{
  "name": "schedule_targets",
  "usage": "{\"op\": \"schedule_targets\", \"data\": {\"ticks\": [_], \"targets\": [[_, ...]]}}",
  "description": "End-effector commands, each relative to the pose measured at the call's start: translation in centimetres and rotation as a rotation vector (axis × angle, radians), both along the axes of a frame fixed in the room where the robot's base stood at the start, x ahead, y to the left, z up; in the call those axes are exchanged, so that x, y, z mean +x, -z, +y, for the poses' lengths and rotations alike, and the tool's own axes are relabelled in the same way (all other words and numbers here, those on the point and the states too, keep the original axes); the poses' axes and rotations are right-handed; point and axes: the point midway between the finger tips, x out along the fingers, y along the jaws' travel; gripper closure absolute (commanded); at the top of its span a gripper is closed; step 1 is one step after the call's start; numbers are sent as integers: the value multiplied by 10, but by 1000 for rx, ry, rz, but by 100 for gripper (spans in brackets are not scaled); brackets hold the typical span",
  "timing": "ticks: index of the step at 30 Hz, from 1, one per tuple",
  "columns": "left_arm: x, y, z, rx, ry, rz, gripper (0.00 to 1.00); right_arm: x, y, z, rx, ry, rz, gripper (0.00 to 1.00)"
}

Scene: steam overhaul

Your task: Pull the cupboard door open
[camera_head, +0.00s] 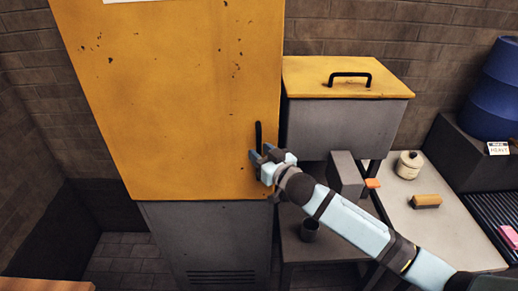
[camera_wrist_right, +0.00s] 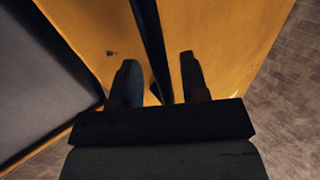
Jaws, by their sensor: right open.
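The cupboard door (camera_head: 170,95) is a tall yellow panel with rust specks, above a grey lower body. It looks closed. A dark vertical bar handle (camera_head: 258,134) sits near its right edge. My right gripper (camera_head: 256,155) is at the lower part of the handle, coming in from the right. In the right wrist view my right gripper (camera_wrist_right: 158,75) has its fingers apart, with the dark handle (camera_wrist_right: 150,40) running between them. A gap shows beside the handle, and I cannot tell whether either finger touches it. My left gripper is not in view.
A grey box with a yellow lid (camera_head: 310,72) and black handle stands right of the cupboard. A bench (camera_head: 440,222) holds a lidded pot (camera_head: 408,165) and a brush-like block (camera_head: 426,201). A dark cup (camera_head: 309,230) sits below my arm. A blue drum (camera_head: 495,95) stands far right.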

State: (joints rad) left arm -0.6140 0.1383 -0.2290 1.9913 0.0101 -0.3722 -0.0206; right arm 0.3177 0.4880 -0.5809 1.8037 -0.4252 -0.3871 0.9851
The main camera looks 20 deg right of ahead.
Motion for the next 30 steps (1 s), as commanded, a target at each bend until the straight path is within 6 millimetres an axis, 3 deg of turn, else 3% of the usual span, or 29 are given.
{"op": "schedule_targets", "data": {"ticks": [5, 13, 18, 30], "targets": [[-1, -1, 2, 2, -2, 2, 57, 11, 0, 4, -2, 0, -1, 59], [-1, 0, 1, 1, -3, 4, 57, 12, 0, 4, -1, 0, 0, 59], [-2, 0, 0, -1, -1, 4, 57, 11, 0, 4, -1, 0, 0, 98], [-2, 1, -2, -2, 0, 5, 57, 5, 1, 7, 2, 16, 1, 100]]}}
